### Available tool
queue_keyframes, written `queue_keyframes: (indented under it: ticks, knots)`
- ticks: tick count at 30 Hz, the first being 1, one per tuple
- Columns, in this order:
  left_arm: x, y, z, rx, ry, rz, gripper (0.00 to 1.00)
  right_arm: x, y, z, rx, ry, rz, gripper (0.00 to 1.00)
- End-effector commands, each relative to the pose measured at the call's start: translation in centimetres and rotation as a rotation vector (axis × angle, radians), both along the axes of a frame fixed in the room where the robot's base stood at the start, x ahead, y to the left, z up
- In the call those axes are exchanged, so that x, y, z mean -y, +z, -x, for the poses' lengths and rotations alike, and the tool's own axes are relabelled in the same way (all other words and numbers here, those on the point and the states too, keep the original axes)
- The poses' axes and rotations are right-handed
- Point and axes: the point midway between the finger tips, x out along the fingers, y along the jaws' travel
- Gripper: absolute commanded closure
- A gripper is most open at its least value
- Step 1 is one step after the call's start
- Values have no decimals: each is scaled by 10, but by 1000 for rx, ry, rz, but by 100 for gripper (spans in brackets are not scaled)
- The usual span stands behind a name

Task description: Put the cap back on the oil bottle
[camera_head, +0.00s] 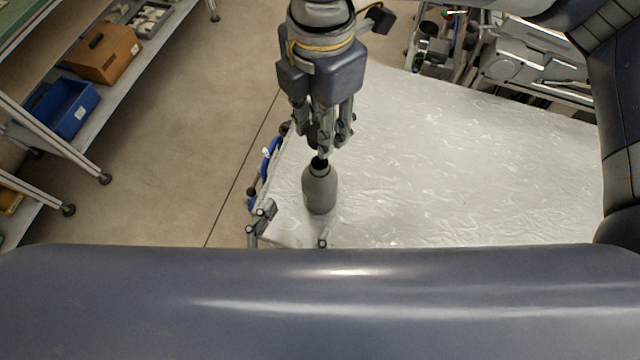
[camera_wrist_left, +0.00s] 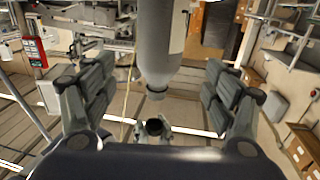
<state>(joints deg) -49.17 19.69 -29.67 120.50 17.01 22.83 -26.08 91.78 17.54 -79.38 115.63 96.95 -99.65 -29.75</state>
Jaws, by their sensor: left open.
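The grey oil bottle (camera_head: 320,192) stands upright at the near left part of the table. The left wrist view appears upside down, so the bottle (camera_wrist_left: 160,40) hangs from its top edge, neck downward. My left gripper (camera_head: 293,226) is open, its fingertips spread on either side of the bottle's lower part. Its wide-open fingers also show in the left wrist view (camera_wrist_left: 156,90). My right gripper (camera_head: 323,148) reaches down over the bottle, its fingertips around the black cap (camera_head: 319,162). In the left wrist view the cap (camera_wrist_left: 155,127) shows apart from the neck, between small fingertips.
The table (camera_head: 450,170) has a bare, glossy wrapped top, clear to the right of the bottle. A shelf at the left holds a blue bin (camera_head: 68,108) and an orange-brown box (camera_head: 103,52). Equipment (camera_head: 515,62) stands behind the table. My arm links cover the front and right edge.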

Motion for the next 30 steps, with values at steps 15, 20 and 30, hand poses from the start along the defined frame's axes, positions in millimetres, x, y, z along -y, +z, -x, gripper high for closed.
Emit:
queue_keyframes:
  ticks: [15, 20, 30]
  knots:
    - [40, 0, -80, 2, 2, 0, 21, 0, 0, 0, 0, 0, 0, 77]
    - [45, 0, -88, 0, 1, -1, 21, 0, 0, 0, 0, 0, 0, 77]
    - [46, 0, -89, 0, 0, -1, 26, 0, 0, 0, 0, 0, 0, 77]
